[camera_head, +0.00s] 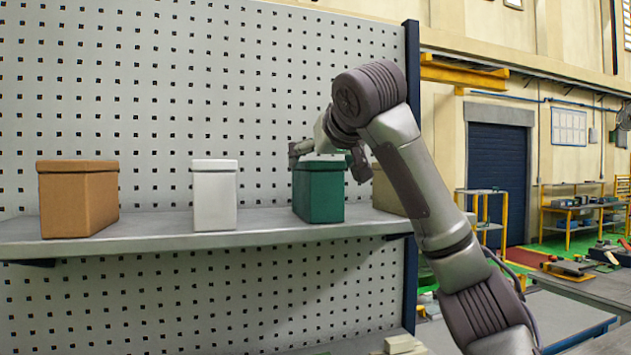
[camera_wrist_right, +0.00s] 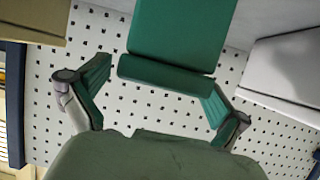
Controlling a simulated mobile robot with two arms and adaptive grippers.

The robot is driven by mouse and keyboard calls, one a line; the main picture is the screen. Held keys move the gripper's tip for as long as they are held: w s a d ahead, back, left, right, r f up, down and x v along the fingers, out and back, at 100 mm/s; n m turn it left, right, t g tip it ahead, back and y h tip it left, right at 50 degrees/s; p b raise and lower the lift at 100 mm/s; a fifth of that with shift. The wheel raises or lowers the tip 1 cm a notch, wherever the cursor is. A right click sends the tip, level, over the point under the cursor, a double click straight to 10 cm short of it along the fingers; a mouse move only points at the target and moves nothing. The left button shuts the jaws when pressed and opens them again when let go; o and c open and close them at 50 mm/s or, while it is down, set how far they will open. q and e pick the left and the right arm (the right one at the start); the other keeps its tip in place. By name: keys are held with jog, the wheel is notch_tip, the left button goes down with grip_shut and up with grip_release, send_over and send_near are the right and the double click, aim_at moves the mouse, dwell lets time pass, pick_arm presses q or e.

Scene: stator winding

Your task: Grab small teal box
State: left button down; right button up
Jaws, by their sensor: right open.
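The small teal box (camera_head: 319,195) stands upright on the grey shelf between a white box and a tan box. In the right wrist view the teal box (camera_wrist_right: 180,35) fills the top middle, with its lid edge towards the gripper. My right gripper (camera_head: 329,157) is at the top of the box, with one finger on each side of it. In the wrist view the right gripper (camera_wrist_right: 155,85) is open, its green-padded fingers spread apart. One finger looks close to the lid; I cannot tell whether it touches. My left gripper is not in view.
The white box (camera_head: 214,198) and an orange-brown box (camera_head: 78,199) stand to the left on the shelf (camera_head: 160,239). The tan box (camera_head: 385,192) is to the right, partly hidden by my arm. A perforated panel (camera_head: 150,90) rises behind. Shelf gaps separate the left boxes.

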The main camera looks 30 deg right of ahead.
jog(key=x, duration=0.1)
jog(key=p+x, duration=0.1)
jog(key=x, duration=0.1)
jog(key=shift+r+p, duration=0.25)
jog(key=shift+p, duration=0.05)
jog(key=shift+w+d+f, duration=0.15)
jog(key=shift+w+f, duration=0.05)
jog(key=shift+w, duration=0.1)
jog(key=shift+s+r, duration=0.1)
jog(key=shift+s, duration=0.05)
jog(key=c, duration=1.5)
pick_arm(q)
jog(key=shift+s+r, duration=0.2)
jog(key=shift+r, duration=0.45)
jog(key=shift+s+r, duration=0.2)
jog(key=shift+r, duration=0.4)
